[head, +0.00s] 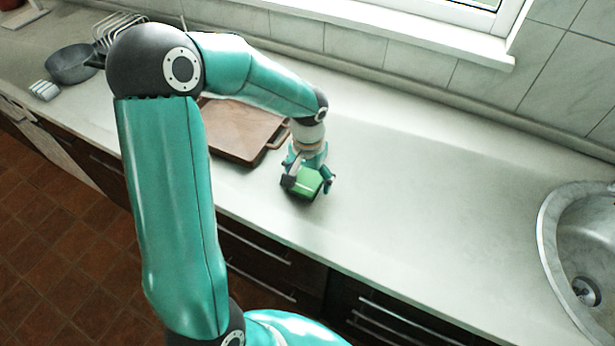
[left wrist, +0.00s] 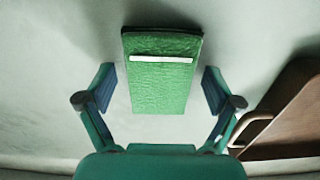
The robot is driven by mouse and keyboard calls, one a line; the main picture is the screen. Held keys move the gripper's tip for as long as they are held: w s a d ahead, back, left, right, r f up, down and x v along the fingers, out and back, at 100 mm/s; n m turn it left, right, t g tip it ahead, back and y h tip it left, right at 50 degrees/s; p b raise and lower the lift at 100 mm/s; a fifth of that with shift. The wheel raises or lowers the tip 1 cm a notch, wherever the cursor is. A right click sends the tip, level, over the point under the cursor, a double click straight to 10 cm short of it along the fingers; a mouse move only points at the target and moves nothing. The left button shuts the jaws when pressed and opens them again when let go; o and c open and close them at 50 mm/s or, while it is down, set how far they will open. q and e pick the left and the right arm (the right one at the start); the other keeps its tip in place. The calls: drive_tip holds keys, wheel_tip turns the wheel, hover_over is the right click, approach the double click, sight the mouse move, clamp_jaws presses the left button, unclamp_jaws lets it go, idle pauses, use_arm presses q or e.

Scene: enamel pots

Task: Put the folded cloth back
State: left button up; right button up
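The folded cloth (head: 307,186) is green and lies on the counter near its front edge in the head view. In the left wrist view the folded cloth (left wrist: 160,85) is a green block with a white stripe across it and a dark far edge. My left gripper (head: 309,182) is over the cloth, with its fingers at either side. In the left wrist view my left gripper (left wrist: 160,92) is open, and a narrow gap shows between each finger and the cloth. My right gripper is in neither view.
A brown tray-like board with a handle (head: 238,130) lies left of the cloth; its corner (left wrist: 290,115) shows in the left wrist view. A dark pan (head: 72,66) and a wire rack (head: 118,27) stand far left. A sink (head: 550,235) is at right. The counter between is clear.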

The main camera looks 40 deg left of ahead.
sight(308, 180)
use_arm(q)
drive_tip(key=shift+r, duration=0.2)
drive_tip(key=shift+w+r, duration=0.1)
drive_tip(key=shift+r, duration=0.2)
wheel_tip(308, 180, up, 11)
drive_tip(key=shift+r, duration=0.15)
idle(0.5)
